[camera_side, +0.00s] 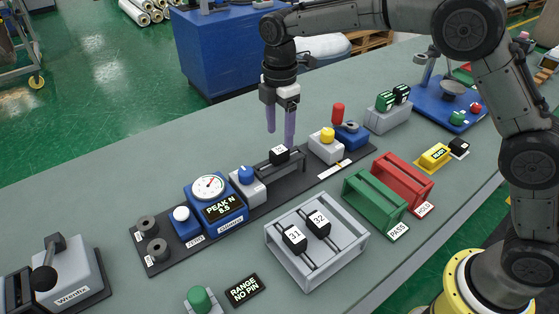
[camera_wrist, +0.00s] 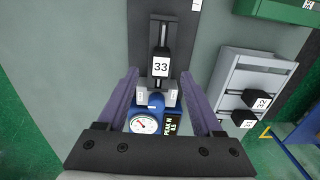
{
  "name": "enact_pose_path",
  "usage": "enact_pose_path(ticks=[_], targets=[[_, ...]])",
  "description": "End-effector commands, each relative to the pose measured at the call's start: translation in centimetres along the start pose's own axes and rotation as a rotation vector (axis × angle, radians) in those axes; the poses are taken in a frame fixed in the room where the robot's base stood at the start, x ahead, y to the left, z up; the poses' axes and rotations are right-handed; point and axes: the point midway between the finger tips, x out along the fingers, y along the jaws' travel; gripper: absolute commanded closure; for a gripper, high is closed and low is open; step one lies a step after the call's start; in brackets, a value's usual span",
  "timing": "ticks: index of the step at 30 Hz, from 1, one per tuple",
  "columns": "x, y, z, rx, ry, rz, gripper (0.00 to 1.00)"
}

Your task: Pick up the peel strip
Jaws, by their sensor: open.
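A black tag marked 33 (camera_side: 280,154) sits on a narrow dark strip in the grey fixture (camera_side: 283,167) on the black base. It looks like a peel strip, and it also shows in the wrist view (camera_wrist: 160,66). Two similar strips with black tags, 31 (camera_side: 294,238) and 32 (camera_side: 318,222), lie in the grey tray (camera_side: 338,272). My gripper (camera_side: 280,139) points down just above tag 33, its purple fingers apart and empty. In the wrist view, the fingers (camera_wrist: 158,76) stand on either side of tag 33, without visible contact.
A gauge with a PEAK N display (camera_side: 211,190) and blue knob (camera_side: 246,174) stand left of the fixture. A yellow-knobbed block (camera_side: 326,144) stands right. The green PASS rack (camera_side: 375,202) and red HOLD rack (camera_side: 403,182) are in front to the right. Bare bench lies behind the base.

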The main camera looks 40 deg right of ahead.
Motion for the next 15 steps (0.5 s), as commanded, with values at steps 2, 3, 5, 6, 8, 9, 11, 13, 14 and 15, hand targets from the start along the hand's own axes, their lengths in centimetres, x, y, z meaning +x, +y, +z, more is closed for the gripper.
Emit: enact_pose_path(ticks=[2,3,5,6,8,9,11,13,14,15], targets=[[0.6,0.0,0.0,0.000,0.000,-0.001,0.32],[0.8,-0.1,0.0,0.000,0.000,-0.001,0.32],[1.1,-0.1,0.0,0.000,0.000,-0.001,0.32],[1.5,-0.1,0.0,0.000,0.000,-0.001,0.32],[2.2,-0.1,-0.1,0.000,-0.001,-0.003,0.32],[2.8,-0.2,-0.1,0.000,-0.001,-0.003,0.32],[3.8,-0.2,-0.2,0.000,-0.001,-0.003,0.32],[4.8,-0.2,-0.2,0.000,-0.001,-0.003,0.32],[5.1,-0.2,-0.2,0.000,-0.001,-0.003,0.32],[5.5,-0.2,-0.2,0.000,-0.001,-0.003,0.32]])
